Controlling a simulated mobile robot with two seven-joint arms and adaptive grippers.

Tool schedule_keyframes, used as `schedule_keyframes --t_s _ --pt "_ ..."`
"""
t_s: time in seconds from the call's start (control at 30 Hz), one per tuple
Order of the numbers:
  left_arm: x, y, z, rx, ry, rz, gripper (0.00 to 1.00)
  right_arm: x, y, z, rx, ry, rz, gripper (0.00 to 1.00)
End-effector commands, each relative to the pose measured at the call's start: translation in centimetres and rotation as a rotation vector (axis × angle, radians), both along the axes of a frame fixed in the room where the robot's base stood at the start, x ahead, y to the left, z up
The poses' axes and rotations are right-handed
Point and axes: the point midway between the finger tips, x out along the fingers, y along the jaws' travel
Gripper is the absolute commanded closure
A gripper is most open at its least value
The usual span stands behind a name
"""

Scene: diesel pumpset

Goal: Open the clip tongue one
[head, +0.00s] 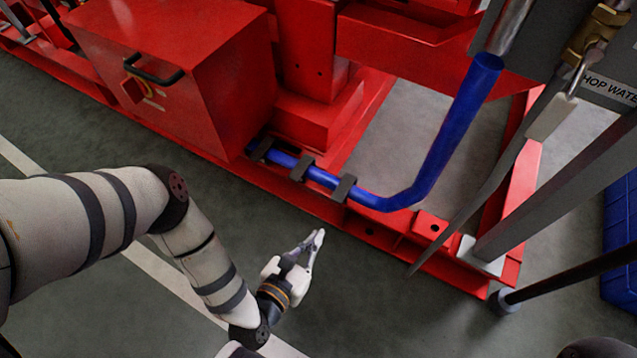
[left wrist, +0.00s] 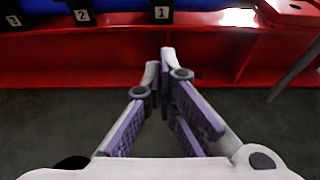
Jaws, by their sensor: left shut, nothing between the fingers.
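Three dark clips sit along the blue pipe (head: 437,150) on the red frame. Clip 1 is the rightmost in the head view (head: 344,188). Its tongue is too small to make out. My left gripper (head: 318,236) is shut and empty, below and in front of clip 1, apart from it. Its fingertips (left wrist: 160,60) point toward the red rail in the left wrist view. My right gripper is not in view.
The red base rail (left wrist: 110,65) runs just beyond the fingers. A red box (head: 170,70) with a black handle stands left of the clips. A grey post (head: 560,180) and a hanging valve lever (head: 550,115) are at the right. The floor in front is clear.

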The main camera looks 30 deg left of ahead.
Motion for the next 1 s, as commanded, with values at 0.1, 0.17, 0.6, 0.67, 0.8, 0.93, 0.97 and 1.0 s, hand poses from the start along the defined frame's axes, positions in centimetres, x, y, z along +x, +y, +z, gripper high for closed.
schedule_keyframes --t_s 0.1,0.17,0.6,0.67,0.8,0.93,0.97,1.0 --pt "2.6 -0.1 -1.2 0.0 -0.001 0.001 1.0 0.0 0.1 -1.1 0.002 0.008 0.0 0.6" --pt "3.8 -0.1 -1.7 0.0 -0.001 0.0 1.0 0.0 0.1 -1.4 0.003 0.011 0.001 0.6" --pt "7.5 -0.3 0.9 -0.001 0.001 -0.001 1.0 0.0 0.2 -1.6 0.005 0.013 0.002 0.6" --pt "7.5 -0.3 1.2 -0.001 0.001 -0.001 1.0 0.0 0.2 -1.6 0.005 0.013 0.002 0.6" --pt "7.4 -0.3 1.4 0.0 0.001 0.0 1.0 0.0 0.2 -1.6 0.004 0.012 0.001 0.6" --pt "7.4 -0.2 1.3 0.0 0.002 0.0 1.0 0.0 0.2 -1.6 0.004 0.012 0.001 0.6" --pt "7.4 -0.3 1.3 0.0 0.001 0.0 1.0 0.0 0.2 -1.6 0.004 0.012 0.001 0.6" --pt "7.4 -0.3 1.3 0.0 0.002 0.0 1.0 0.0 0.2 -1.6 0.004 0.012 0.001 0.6"
